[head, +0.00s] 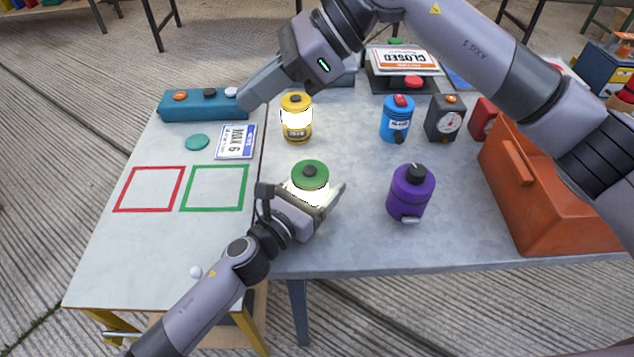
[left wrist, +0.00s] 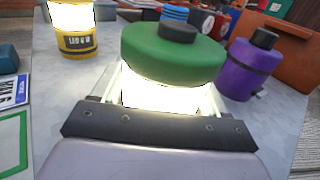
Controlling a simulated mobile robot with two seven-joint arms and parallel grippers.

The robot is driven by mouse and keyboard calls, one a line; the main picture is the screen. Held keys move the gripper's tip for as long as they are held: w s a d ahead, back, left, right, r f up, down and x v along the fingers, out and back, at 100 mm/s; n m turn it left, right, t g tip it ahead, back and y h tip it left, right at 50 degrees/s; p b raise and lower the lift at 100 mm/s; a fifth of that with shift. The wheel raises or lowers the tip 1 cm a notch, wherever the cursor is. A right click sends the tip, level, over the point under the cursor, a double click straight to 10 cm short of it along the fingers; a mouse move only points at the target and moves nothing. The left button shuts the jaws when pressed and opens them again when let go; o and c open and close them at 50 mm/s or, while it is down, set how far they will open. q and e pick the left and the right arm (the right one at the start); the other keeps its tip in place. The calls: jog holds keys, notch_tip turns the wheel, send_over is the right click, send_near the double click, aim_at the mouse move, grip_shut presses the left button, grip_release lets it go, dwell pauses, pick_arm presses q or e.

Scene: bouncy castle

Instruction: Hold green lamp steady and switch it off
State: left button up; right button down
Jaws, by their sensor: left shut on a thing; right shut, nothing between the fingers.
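The green lamp (head: 310,172) stands upright on the table, its body glowing white under a green cap with a dark knob on top. It also fills the middle of the left wrist view (left wrist: 172,55). My left gripper (head: 318,196) is shut around the lamp's glowing body, below the cap. My right gripper (head: 246,98) is shut and empty, well above and left of the lamp, beside the blue button box (head: 190,104). The lower part of the lamp is hidden by the left gripper.
A lit yellow lamp (head: 297,118) stands behind the green one. A purple canister (head: 409,192) stands to the right, with a blue canister (head: 396,120), a dial box (head: 445,118) and an orange toolbox (head: 545,200) beyond. Red and green outlined squares at left are empty.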

jog(key=a+r+m+t+y, duration=0.1)
jog(key=a+r+m+y, duration=0.15)
jog(key=r+y, duration=0.4)
jog(key=a+r+m+t+y, duration=0.15)
jog(key=r+m+y, duration=0.25)
jog(key=r, duration=0.5)
jog(key=w+d+r+m+t+h, duration=0.2)
jog(key=w+d+m+t, duration=0.15)
jog(key=m+t, duration=0.5)
jog(key=w+d+r+m+t+h, duration=0.15)
jog(key=w+m+t, duration=0.25)
jog(key=m+t, duration=0.45)
jog(key=m+g+h, duration=1.1)
jog(key=m+h, duration=0.1)
jog(key=m, duration=0.3)
send_over(314, 173)
notch_tip(314, 173, down, 24)
jog(key=f, duration=0.1)
jog(key=shift+a+f, duration=0.1)
jog(key=shift+f, duration=3.5)
jog(key=shift+f, duration=0.15)
